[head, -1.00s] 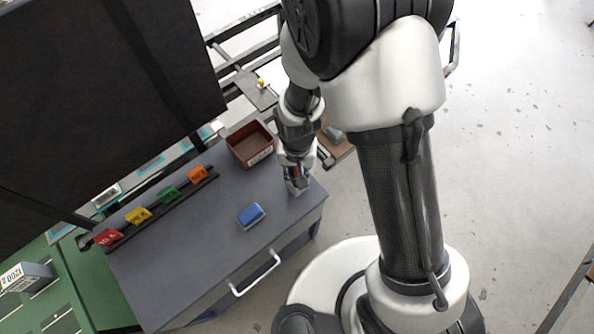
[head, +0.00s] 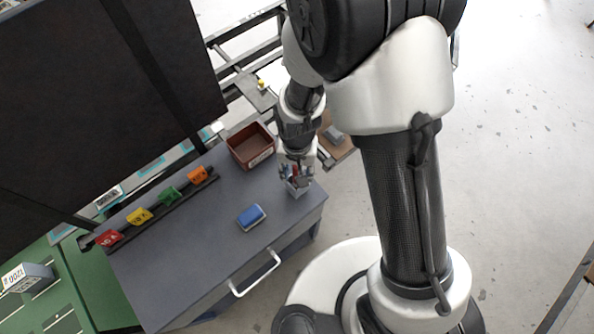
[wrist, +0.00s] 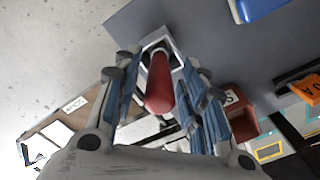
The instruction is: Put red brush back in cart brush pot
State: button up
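The red brush (wrist: 158,88) stands in the small grey square brush pot (wrist: 172,42), with its red handle pointing up towards the wrist camera. My gripper (wrist: 156,68) is open. Its two blue-padded fingers lie on either side of the handle, with a visible gap on both sides. In the head view my gripper (head: 296,174) is just above the pot (head: 297,188) at the right corner of the cart top. The lower end of the brush is hidden inside the pot.
A blue block (head: 251,216) lies on the grey cart top (head: 215,250). A brown-red bin (head: 250,146) stands behind. Red, yellow, green and orange labelled holders (head: 169,195) line the cart's left edge. A dark panel (head: 100,90) rises at upper left.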

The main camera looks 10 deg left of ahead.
notch_tip(320, 180, up, 10)
jog(key=p, duration=0.3)
jog(key=shift+r, duration=0.2)
jog(key=s+d+r+t, duration=0.1)
jog(key=d+r+t, duration=0.1)
jog(key=d+r, duration=0.65)
jog(key=s+d+r+t, duration=0.1)
jog(key=d+r, duration=0.5)
jog(key=r, duration=0.5)
jog(key=s+d+r+t, duration=0.1)
jog(key=s+d+r, duration=0.4)
jog(key=s+d, duration=0.1)
jog(key=shift+s+r+m+t, duration=0.15)
jog(key=shift+s+m+t, duration=0.2)
jog(key=shift+s, duration=0.35)
jog(key=shift+c, duration=0.7)
